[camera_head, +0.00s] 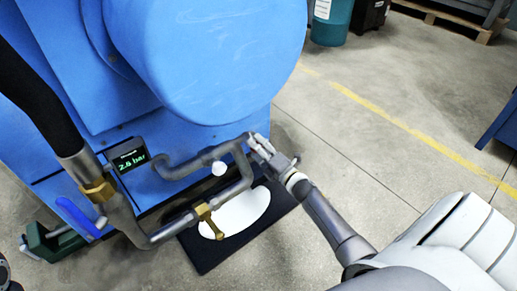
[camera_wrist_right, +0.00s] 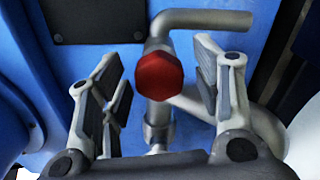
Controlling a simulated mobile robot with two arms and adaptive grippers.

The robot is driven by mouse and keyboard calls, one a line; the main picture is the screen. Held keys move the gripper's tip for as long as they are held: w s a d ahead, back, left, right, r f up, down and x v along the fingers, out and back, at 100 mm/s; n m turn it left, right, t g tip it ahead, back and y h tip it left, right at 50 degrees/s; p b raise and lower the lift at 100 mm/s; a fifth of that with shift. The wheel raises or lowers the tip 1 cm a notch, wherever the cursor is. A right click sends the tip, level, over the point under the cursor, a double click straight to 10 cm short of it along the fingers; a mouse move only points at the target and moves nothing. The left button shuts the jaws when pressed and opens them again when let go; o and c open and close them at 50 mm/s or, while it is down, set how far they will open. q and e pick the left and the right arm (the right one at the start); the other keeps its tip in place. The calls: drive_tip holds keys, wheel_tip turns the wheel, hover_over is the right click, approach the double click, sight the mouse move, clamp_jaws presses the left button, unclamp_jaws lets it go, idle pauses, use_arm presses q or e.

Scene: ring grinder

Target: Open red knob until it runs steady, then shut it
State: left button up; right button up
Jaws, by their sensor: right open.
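The red knob (camera_wrist_right: 158,76) is a faceted red cap on a grey pipe in the right wrist view. In the head view I cannot make it out; my right gripper covers that spot. My right gripper (camera_head: 262,147) is at the upper bend of the pipework on the blue machine (camera_head: 205,60). In the wrist view its open fingers (camera_wrist_right: 162,82) stand on either side of the knob, with gaps showing on both sides. A small display (camera_head: 128,159) on the machine shows a green reading in bar, seemingly 2.6. My left gripper is not in view.
A brass valve (camera_head: 208,221) sits on the lower pipe. A white patch (camera_head: 246,212) lies on the black mat (camera_head: 212,257) below. A blue handle (camera_head: 76,216) and a green fitting (camera_head: 50,243) are at left. The floor at right (camera_head: 350,140) is clear.

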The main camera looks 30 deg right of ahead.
drive_tip(key=s+d, duration=0.1)
drive_tip(key=s, duration=1.1)
idle(0.5)
